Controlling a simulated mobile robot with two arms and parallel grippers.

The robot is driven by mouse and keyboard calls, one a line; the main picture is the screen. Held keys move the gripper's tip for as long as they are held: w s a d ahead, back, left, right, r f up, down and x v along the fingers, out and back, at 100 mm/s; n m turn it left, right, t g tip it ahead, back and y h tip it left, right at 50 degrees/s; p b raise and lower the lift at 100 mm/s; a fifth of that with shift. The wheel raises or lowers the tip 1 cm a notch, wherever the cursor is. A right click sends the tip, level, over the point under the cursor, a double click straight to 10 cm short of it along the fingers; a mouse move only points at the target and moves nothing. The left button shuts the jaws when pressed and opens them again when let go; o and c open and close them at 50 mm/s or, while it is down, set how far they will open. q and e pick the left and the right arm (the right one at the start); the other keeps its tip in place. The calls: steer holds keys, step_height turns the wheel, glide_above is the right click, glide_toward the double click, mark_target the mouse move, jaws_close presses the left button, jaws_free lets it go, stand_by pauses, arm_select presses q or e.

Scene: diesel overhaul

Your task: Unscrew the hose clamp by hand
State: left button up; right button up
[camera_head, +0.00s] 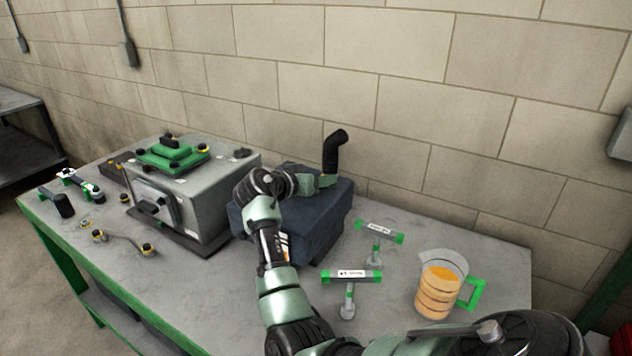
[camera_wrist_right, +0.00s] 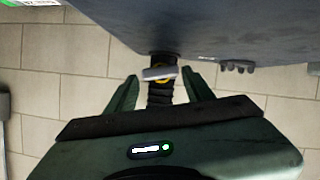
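A black bent hose (camera_head: 334,152) stands up from a dark blue block (camera_head: 310,235) on the workbench. In the right wrist view the ribbed hose (camera_wrist_right: 160,95) meets the block (camera_wrist_right: 200,25). The hose clamp (camera_wrist_right: 159,73), a grey bar with a yellow part, sits on the hose close to the block. My right gripper (camera_head: 328,181) is at the hose's base. In its wrist view the right gripper (camera_wrist_right: 159,78) is open, with one finger on each side of the hose and clamp and gaps showing. The clamp is hidden in the head view. My left gripper is out of view.
A grey engine box (camera_head: 215,195) with a green top stands left of the block. Two T-handled tools (camera_head: 346,277) (camera_head: 380,231) and a jug of orange liquid (camera_head: 437,290) stand to the right. A brick wall (camera_head: 400,90) rises behind the bench.

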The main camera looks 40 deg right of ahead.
steer(key=shift+o, duration=0.3)
steer(key=shift+d+f, duration=0.25)
steer(key=shift+f, duration=0.05)
steer(key=b+v, duration=0.2)
steer(key=v, duration=0.5)
steer(key=shift+a+b, duration=0.1)
steer(key=shift+b, duration=0.25)
steer(key=shift+a+r, duration=0.25)
steer(key=shift+a, duration=0.05)
